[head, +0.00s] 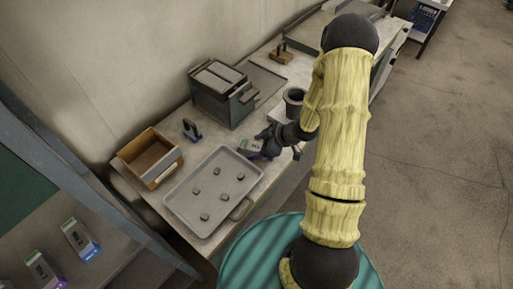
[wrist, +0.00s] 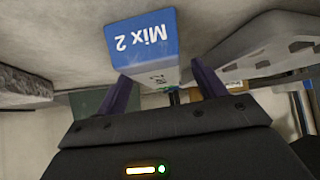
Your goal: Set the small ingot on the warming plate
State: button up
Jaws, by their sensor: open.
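My gripper (head: 268,141) is low over the bench, just right of the grey tray (head: 172,211). In the wrist view its two purple fingers (wrist: 164,84) are apart. A blue and white box labelled "Mix 2" (wrist: 143,38) shows at and beyond the fingertips; I cannot tell whether they touch it. The box also shows beside the gripper in the head view (head: 249,146). Several small grey lumps (head: 205,217) lie spread on the tray; I cannot tell which is the small ingot. A flat dark plate (head: 268,80) behind the grey-green cabinet may be the warming plate.
The grey-green cabinet (head: 222,97) stands at the wall. A dark pot (head: 293,103) is behind my gripper, partly near my arm. A wooden bin (head: 150,158), a small dark stand (head: 192,130) and a wooden block (head: 281,56) are on the bench. Boxes (head: 80,238) stand at lower left.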

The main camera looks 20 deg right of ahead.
aim_at(256, 146)
jog(key=shift+w+a+f, duration=0.1)
jog(key=shift+a+f, duration=0.1)
jog(key=shift+f, duration=0.1)
jog(key=shift+r, duration=0.1)
grip_shut()
jog(key=shift+r+p, duration=0.5)
jog(key=shift+r, duration=4.5)
